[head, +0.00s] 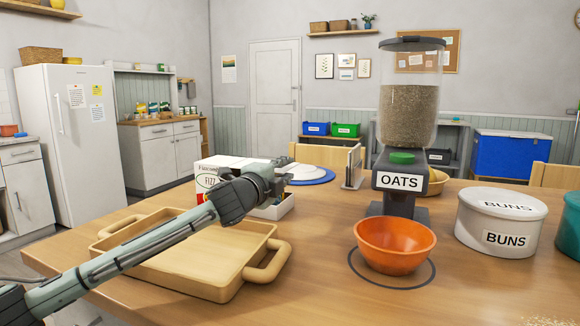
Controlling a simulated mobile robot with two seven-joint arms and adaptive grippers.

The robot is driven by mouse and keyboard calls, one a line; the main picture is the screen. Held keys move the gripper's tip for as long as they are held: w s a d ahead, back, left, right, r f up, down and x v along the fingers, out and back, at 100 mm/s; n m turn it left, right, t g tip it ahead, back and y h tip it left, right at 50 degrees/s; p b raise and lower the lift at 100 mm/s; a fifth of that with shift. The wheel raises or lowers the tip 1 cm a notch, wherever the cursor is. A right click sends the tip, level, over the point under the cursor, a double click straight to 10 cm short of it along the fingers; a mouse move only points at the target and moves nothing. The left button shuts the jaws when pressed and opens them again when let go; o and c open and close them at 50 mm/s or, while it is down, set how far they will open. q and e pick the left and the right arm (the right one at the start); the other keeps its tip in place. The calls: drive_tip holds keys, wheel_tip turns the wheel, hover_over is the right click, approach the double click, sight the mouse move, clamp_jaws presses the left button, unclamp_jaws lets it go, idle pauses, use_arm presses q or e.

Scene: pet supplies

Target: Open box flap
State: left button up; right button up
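A white box (206,182) with printed lettering and a red and yellow picture stands on the table behind the wooden tray. My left forearm and gripper cross in front of it and hide much of its front and right side. I cannot make out how its flap stands. My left gripper (287,171) is at the box's right, above a low white container (284,207). Its fingers are small and dark, and I cannot tell whether they are apart or touch the box. My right gripper is not in view.
A wooden tray (258,238) with handles lies under my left arm. An orange bowl (395,243) stands before the oats dispenser (401,180). A white buns tin (500,222) is at the right. The front middle is clear.

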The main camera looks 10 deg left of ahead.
use_arm(q)
drive_tip(key=shift+w+d, duration=0.25)
drive_tip(key=shift+w, duration=1.05)
clamp_jaws()
